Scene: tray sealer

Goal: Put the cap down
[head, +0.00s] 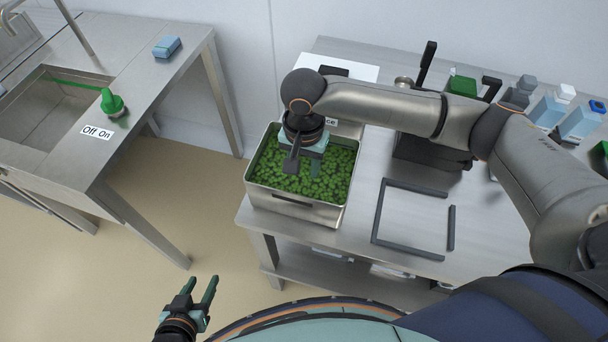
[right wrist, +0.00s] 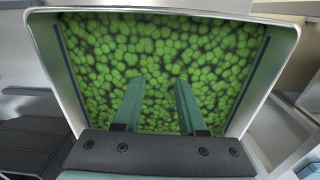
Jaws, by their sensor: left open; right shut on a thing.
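My right gripper (head: 305,170) points down over a steel container (head: 293,205) full of small green pieces. In the right wrist view its two teal fingers (right wrist: 158,108) stand apart, with the green pieces (right wrist: 160,60) showing behind and between them. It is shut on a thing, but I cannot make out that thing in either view. I cannot make out a loose cap anywhere. My left gripper (head: 203,292) is open and empty over the floor, left of my base.
A dark frame (head: 381,212) lies on the steel table, with bare tabletop inside it. A black machine (head: 425,152) stands behind, partly hidden by my right arm. Bottles (head: 550,108) stand at the right. A sink bench (head: 150,85) with a green-handled control (head: 112,103) is at left.

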